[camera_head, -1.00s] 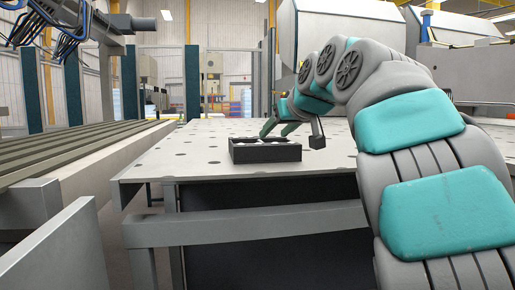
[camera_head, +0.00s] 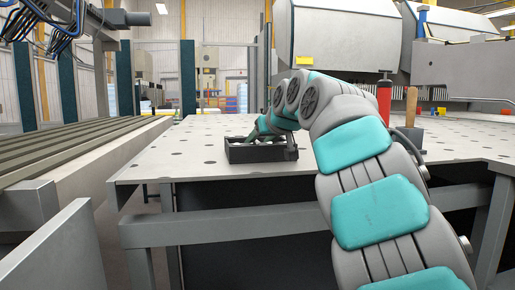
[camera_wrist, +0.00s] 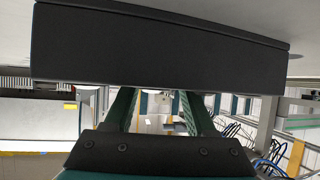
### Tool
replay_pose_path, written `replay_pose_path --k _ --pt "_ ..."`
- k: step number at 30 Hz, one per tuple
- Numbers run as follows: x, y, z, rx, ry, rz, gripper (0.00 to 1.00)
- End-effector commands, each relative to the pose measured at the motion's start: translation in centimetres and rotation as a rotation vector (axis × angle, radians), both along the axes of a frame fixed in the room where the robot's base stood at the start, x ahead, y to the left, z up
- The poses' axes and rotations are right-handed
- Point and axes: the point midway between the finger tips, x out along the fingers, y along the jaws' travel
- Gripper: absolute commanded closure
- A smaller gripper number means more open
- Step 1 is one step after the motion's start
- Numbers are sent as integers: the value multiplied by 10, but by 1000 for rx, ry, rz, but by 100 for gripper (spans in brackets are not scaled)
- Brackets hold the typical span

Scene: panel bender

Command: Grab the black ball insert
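A black, box-like insert (camera_head: 256,154) sits on the perforated table near its front edge. My gripper (camera_head: 264,132) is low over the insert, its green fingers at the far part of the top. In the wrist view the insert's flat black wall (camera_wrist: 155,45) fills the upper part. The two green fingers of my gripper (camera_wrist: 158,108) stand apart and run up behind that wall, so their tips are hidden. Pale rounded shapes show along the wall's edge. I cannot tell whether the fingers touch the insert. No grip on it is visible.
The perforated table (camera_head: 200,138) is largely clear left of and behind the insert. A red cylinder (camera_head: 384,100) and a wooden handle (camera_head: 411,105) stand on the right. A grey rail (camera_head: 230,224) runs along the table's front. A slatted conveyor (camera_head: 70,150) lies at left.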

Motion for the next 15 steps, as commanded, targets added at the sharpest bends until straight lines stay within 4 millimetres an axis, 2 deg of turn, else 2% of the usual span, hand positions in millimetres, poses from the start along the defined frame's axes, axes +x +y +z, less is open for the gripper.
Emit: replay_pose_path --k 1,12,15 --pt "0 0 0 0 0 0 51" --pt "0 0 0 0 0 0 93" --pt "0 0 0 0 0 0 100"
